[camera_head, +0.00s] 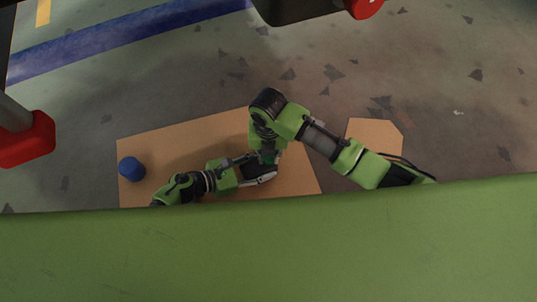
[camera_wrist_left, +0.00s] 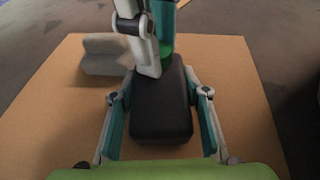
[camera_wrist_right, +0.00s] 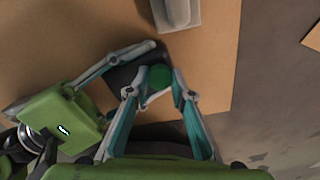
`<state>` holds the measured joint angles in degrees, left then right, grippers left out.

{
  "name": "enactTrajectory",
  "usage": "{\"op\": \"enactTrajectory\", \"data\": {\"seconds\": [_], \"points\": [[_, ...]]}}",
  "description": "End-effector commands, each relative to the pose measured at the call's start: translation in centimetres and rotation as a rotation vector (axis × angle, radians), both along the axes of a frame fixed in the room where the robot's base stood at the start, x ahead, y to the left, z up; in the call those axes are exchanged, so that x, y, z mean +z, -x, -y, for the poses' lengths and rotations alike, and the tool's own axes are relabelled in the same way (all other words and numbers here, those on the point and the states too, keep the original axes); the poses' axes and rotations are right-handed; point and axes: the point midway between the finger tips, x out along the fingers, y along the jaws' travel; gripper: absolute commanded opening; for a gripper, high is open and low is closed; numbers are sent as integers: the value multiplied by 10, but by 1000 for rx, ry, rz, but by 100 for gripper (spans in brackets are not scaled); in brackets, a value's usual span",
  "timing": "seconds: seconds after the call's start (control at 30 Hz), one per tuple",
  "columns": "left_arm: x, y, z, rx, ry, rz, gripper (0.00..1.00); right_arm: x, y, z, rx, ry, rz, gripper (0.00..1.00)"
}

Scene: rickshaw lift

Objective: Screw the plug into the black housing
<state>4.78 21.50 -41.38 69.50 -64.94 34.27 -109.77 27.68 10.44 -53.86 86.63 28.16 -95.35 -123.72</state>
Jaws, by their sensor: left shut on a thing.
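The black housing (camera_wrist_left: 162,103) is a dark block between the fingers of my left gripper (camera_wrist_left: 160,112), which is shut on it just above the brown board. It also shows in the right wrist view (camera_wrist_right: 122,74). The green plug (camera_wrist_right: 160,78) is at the housing's end, between the fingertips of my right gripper (camera_wrist_right: 161,74). The plug's lower edge shows in the left wrist view (camera_wrist_left: 167,53). I cannot tell whether the right fingers press on the plug or how deep it sits. In the head view both grippers meet over the board, and the plug is mostly hidden.
A grey block (camera_wrist_left: 104,53) lies on the board (camera_head: 150,150) close to the housing; it also shows in the right wrist view (camera_wrist_right: 175,12). A blue cylinder (camera_head: 131,168) stands at the board's left end. A smaller brown board (camera_head: 373,132) lies to the right.

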Motion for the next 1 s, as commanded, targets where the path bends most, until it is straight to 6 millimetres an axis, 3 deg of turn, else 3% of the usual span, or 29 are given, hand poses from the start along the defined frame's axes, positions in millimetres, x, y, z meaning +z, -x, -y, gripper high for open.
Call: {"op": "enactTrajectory", "data": {"seconds": [0.17, 0.27, 0.8, 1.0], "points": [[0, -1, 0, 1, 1, 1, 0, 0, 0, 0, -16, 0, 0, 0], [0, -1, 0, 1, 1, 1, 0, 0, 0, 0, -112, -1, -1, 0], [0, -1, 0, 1, 1, 1, 0, -1, 1, -1, -1301, -1, -3, 0], [0, -1, 0, 1, 1, 1, 0, -1, 0, -1, -1625, 1, -2, 0]]}}
